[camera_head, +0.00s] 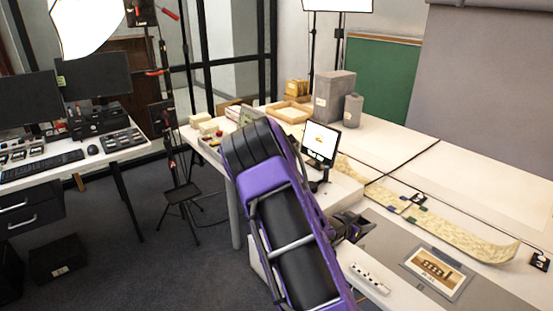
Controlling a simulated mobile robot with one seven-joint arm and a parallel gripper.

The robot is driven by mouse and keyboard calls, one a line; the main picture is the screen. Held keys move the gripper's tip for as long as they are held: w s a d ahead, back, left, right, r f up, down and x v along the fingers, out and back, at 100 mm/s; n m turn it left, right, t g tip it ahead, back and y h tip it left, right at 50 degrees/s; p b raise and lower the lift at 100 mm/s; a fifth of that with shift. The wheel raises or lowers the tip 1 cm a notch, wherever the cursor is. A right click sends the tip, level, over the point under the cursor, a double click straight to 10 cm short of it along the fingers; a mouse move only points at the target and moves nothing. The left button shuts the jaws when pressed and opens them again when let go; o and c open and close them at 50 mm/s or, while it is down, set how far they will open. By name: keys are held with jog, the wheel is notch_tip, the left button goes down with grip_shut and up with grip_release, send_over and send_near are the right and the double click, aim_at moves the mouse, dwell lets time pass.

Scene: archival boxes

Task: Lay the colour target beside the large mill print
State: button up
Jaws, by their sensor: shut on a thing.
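The large mill print (436,271) is a sepia picture with a pale border. It lies flat on the grey mat (384,232) at the right front of the long table. My gripper (366,226) is dark and small in this view, above the left part of the mat, up and left of the print and apart from it. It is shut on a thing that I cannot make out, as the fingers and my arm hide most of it. I cannot pick out the colour target for certain.
A white strip with dark dots (370,278) lies left of the print. A long yellowed scroll (451,233) runs behind the mat, with small dark weights (540,262) near it. A small screen (320,143) stands left of it. Grey boxes (333,97) stand at the back.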

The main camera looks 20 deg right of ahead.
jog(key=a+r+n+t+y, duration=0.1)
jog(key=a+n+y, duration=0.3)
jog(key=a, duration=0.6)
jog(key=w+a+r+n+t+y, duration=0.1)
jog(key=a+n+t+y, duration=0.3)
jog(key=a, duration=0.6)
jog(key=a+r+n+t+y, duration=0.3)
jog(key=a+n+y, duration=0.1)
jog(key=a, duration=0.6)
jog(key=shift+w+a+n+y, duration=0.3)
jog(key=shift+a+n, duration=0.1)
jog(key=shift+n, duration=0.3)
jog(key=shift+w+a, duration=0.1)
